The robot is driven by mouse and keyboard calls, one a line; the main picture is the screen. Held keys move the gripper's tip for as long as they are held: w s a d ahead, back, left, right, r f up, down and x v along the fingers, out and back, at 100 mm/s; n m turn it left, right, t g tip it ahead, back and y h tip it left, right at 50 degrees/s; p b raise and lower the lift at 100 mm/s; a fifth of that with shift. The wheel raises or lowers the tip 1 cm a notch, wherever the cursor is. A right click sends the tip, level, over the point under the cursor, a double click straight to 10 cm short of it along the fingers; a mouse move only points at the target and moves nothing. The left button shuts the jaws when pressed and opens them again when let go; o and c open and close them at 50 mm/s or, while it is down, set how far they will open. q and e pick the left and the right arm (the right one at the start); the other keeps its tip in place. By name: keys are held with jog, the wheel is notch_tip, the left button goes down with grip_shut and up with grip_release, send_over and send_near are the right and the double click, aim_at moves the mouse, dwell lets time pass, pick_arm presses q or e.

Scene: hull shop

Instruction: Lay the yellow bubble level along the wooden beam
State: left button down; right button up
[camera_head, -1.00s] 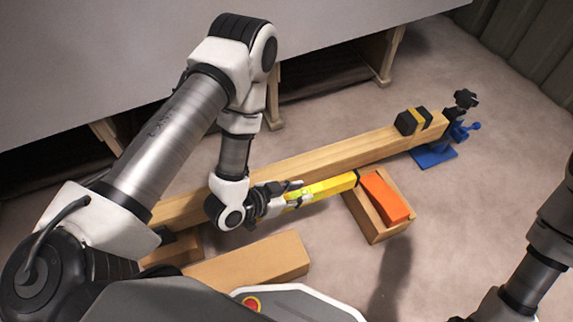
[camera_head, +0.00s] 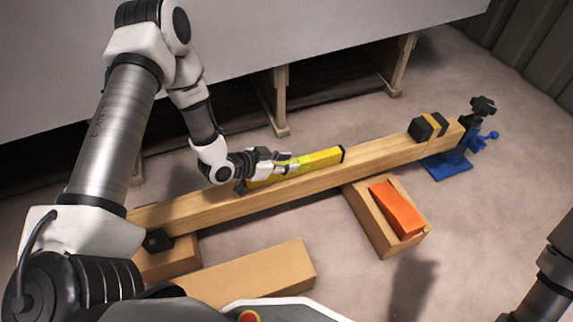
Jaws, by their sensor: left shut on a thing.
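The yellow bubble level (camera_head: 322,158) has a dark end cap and lies lengthwise over the wooden beam (camera_head: 380,158), roughly parallel to it. I cannot tell whether it touches the beam's top or is just above it. My left gripper (camera_head: 284,166) is shut on the level toward its left end and hides part of it. The long beam runs from lower left to upper right. My right gripper is not in view; only part of my right arm shows at the right edge.
A wooden box (camera_head: 381,233) with an orange thing (camera_head: 397,208) sits in front of the beam. A wooden block (camera_head: 255,275) lies nearer me. A big grey panel is behind.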

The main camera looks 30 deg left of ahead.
pick_arm(q)
jog(key=c, duration=0.8)
grip_release()
jog(key=r+p+v, duration=0.1)
jog(key=p+v, duration=0.6)
jog(key=v, duration=0.4)
jog(key=s+d+f+n+g+y, duration=0.3)
jog(key=s+f+g, duration=0.2)
jog(key=s, duration=0.5)
jog(key=s+d+f+n+g+y, duration=0.3)
jog(key=s+f+n+g, duration=0.1)
jog(key=s, duration=0.6)
jog(key=shift+f+g, duration=0.4)
jog(key=shift+g, duration=0.3)
jog(key=shift+d, duration=0.1)
